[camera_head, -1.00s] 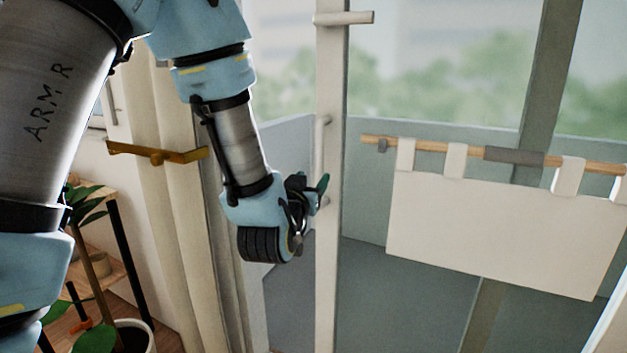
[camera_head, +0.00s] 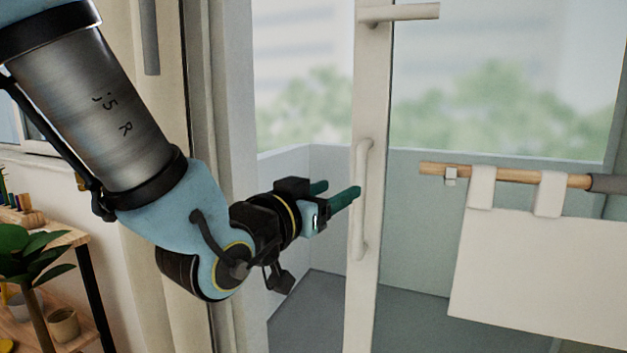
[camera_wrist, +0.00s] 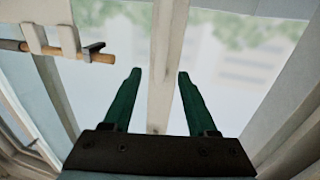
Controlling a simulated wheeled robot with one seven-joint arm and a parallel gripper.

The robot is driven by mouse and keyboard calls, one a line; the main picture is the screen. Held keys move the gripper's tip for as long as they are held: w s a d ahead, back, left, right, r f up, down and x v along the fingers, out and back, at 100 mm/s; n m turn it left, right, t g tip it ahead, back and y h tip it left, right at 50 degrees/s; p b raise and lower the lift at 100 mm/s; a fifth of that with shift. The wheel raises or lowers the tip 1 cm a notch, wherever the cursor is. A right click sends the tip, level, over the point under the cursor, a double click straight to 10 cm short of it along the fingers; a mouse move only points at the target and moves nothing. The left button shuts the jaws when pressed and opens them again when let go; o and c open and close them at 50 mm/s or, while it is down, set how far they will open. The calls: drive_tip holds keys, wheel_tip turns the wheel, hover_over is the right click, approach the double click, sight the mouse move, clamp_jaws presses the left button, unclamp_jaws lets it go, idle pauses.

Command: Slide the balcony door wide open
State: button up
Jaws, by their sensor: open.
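The balcony door has a pale upright stile (camera_head: 371,120) with clear glass to its right. A white vertical bar handle (camera_head: 361,200) is fixed on that stile. My gripper (camera_head: 337,191) has green fingers and is open and empty, just left of the handle at about its mid height. In the wrist view the pale upright (camera_wrist: 168,50) runs between the two spread fingers of my gripper (camera_wrist: 158,74). I cannot tell whether the fingers touch the handle. I cannot tell whether the space left of the stile is glass or a gap.
A white horizontal lever (camera_head: 400,12) sticks out high on the stile. To the right, a white cloth (camera_head: 535,265) hangs from a wooden rod (camera_head: 520,176). Pale curtains (camera_head: 165,270) hang left of the doorway. A plant (camera_head: 30,265) and a wooden shelf (camera_head: 60,240) stand at the left.

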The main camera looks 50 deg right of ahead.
sight(358, 178)
drive_tip(key=d+p, duration=0.1)
drive_tip(key=d, duration=0.2)
drive_tip(key=w+d+p, duration=0.1)
drive_tip(key=d+p, duration=0.1)
drive_tip(key=d, duration=0.2)
drive_tip(key=d+p, duration=0.2)
drive_tip(key=d, duration=0.1)
drive_tip(key=shift+w+d, duration=0.3)
drive_tip(key=shift+w, duration=0.05)
clamp_jaws()
idle(1.2)
